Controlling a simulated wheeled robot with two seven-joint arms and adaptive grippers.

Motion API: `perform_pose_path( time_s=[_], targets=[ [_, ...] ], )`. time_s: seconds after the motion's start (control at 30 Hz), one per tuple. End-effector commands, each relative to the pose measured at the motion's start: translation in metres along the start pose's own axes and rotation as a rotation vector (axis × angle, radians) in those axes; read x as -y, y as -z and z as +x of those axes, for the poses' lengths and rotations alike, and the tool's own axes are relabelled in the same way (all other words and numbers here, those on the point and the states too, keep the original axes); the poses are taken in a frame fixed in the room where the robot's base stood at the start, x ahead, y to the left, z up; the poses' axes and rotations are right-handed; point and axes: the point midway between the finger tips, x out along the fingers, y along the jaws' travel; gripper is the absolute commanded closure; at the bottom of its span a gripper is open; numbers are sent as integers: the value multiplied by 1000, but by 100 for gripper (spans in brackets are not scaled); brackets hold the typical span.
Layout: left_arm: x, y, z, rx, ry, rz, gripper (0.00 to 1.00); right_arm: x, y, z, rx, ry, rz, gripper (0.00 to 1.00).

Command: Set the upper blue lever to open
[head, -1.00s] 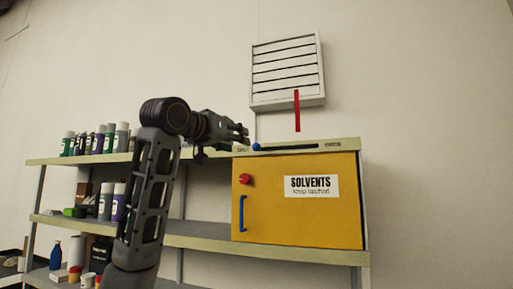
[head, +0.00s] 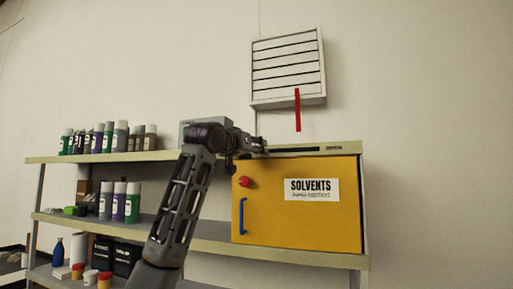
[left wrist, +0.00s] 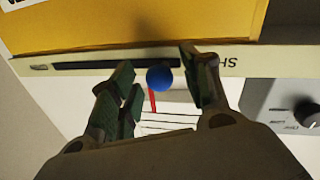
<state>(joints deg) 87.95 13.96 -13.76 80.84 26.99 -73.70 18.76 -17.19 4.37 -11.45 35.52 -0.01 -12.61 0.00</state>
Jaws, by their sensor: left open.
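The upper blue lever is a blue ball knob (left wrist: 159,78) at one end of a dark slot (left wrist: 115,64) in the pale shelf edge above the yellow cabinet. In the left wrist view the knob is by the slot end near upside-down lettering starting "SH". My left gripper (left wrist: 156,65) is open, with one finger on each side of the knob; contact cannot be told. In the head view my left gripper (head: 260,146) is at the slot's left end and hides the knob.
The yellow SOLVENTS cabinet (head: 300,220) below has a red knob (head: 244,182) and a blue handle (head: 242,215). A grey box with a dial (left wrist: 285,107) stands beside the gripper. Bottles (head: 120,137) line the shelf at left. A red strip (head: 297,110) hangs from the wall vent (head: 288,70).

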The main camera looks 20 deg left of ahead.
Motion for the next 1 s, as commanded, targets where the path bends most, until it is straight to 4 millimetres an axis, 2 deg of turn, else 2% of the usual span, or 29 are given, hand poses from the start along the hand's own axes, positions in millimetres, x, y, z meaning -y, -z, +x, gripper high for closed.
perform_pose_path(
  time_s=[0.2, 0.57, 0.93, 1.0],
  targets=[
    [0, 1, 13, 0, 0, 0, 53, -1, 0, -6, 0, -1, -1, 60],
    [0, 0, 16, -1, 0, 0, 53, -5, 0, -6, 1, -5, -3, 60],
    [0, 0, 16, -1, 0, 0, 98, -5, 0, -6, 1, -5, -3, 60],
    [0, 0, 16, -1, 0, 0, 100, -5, 0, -6, 1, -5, -3, 60]
  ],
)
